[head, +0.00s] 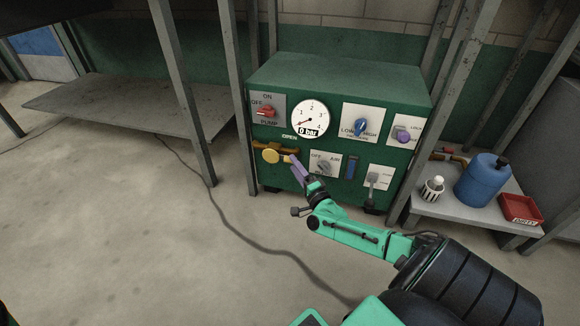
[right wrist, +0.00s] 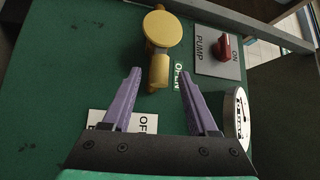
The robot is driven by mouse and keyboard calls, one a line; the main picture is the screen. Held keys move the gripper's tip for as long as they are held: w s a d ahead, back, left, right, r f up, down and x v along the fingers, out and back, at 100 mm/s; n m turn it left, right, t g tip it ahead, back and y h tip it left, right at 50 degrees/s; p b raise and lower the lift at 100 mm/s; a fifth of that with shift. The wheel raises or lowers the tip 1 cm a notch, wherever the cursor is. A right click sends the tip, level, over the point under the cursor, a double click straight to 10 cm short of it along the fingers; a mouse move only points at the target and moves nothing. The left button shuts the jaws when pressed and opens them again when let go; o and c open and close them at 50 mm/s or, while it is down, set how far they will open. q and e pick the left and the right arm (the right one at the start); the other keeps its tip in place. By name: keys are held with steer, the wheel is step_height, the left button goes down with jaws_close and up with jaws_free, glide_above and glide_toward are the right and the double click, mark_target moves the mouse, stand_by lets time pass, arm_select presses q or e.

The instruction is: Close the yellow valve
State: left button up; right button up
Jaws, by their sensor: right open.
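The yellow valve (head: 271,156) sits on the lower left of the green panel's front, on a brown pipe fitting, under an "OPEN" label. In the right wrist view the valve (right wrist: 162,28) shows a round yellow disc and a short yellow stem. My right gripper (head: 295,161) has purple fingers and is open, just right of the valve in the head view. In the right wrist view, the gripper (right wrist: 158,68) has its fingertips on either side of the stem's line, with gaps on both sides. I see no grip on it. My left gripper is not in view.
The green panel (head: 340,75) carries a red pump switch (head: 265,112), a round gauge (head: 310,119) reading near 0 bar, a blue knob (head: 361,127) and a purple knob (head: 402,135). A side shelf holds a blue canister (head: 482,180) and a red tray (head: 520,209). Metal posts stand beside the panel.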

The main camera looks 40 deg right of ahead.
mark_target(283, 158)
steer(key=x, duration=0.1)
steer(key=b+x, duration=0.1)
steer(key=x, duration=0.1)
steer(key=shift+w+f, duration=0.1)
steer(key=shift+f, duration=0.05)
steer(key=shift+w, duration=0.3)
jaws_close()
stand_by(0.9)
